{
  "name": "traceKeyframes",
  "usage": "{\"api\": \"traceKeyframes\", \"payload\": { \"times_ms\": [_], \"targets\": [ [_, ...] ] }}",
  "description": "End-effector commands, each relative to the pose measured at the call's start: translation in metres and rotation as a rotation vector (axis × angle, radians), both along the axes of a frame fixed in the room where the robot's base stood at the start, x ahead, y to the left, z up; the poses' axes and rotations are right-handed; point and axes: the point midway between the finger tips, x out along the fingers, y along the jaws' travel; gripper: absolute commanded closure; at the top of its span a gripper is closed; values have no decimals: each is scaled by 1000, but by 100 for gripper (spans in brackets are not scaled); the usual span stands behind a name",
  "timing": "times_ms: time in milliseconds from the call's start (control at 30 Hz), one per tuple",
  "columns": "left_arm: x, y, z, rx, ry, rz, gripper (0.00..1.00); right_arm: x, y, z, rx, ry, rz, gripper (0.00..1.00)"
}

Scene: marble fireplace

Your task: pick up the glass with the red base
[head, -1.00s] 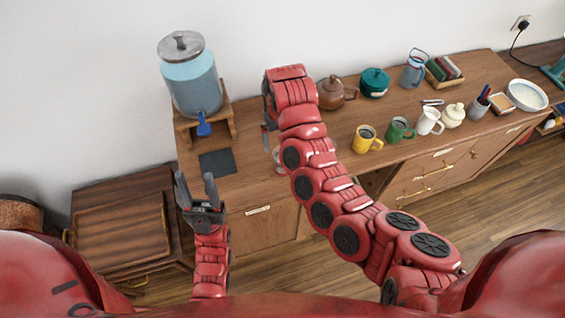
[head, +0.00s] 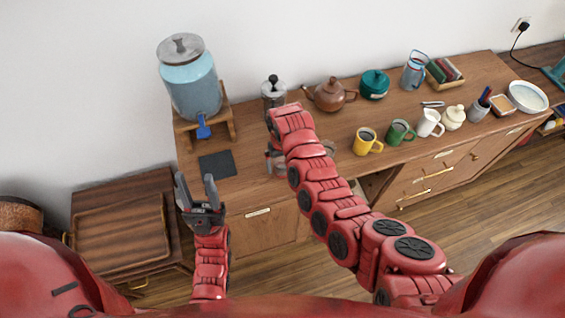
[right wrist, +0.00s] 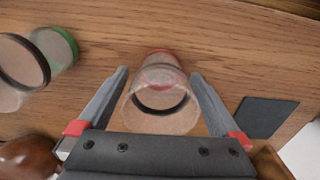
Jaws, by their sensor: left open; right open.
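The glass with the red base (right wrist: 160,118) stands on the wooden cabinet top in the right wrist view. It is clear, with its red bottom showing toward the top of the picture. My right gripper (right wrist: 160,74) is open, with one finger on each side of the glass and gaps visible between them. In the head view my right arm covers most of this spot, so the right gripper is hardly visible there. My left gripper (head: 195,181) is open and empty, in front of the cabinet at the left.
A glass with a green base (right wrist: 62,45) stands left of the red-based one. A dark mat (head: 217,164) lies near the water dispenser (head: 190,85). A French press (head: 274,92), a brown teapot (head: 330,96) and a yellow mug (head: 366,143) stand around my right arm.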

Motion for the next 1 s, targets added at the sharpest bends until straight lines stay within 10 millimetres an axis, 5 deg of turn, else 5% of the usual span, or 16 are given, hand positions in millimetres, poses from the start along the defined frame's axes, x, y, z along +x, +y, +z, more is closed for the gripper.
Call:
{"api": "traceKeyframes", "payload": {
  "times_ms": [367,867,1000],
  "targets": [
    [0,0,2,0,0,0,50,0,0,-7,2,0,0,2],
    [0,0,2,0,0,0,50,0,0,-7,2,0,1,92],
    [0,0,2,0,0,0,50,0,0,-7,2,0,1,96]
  ]
}}
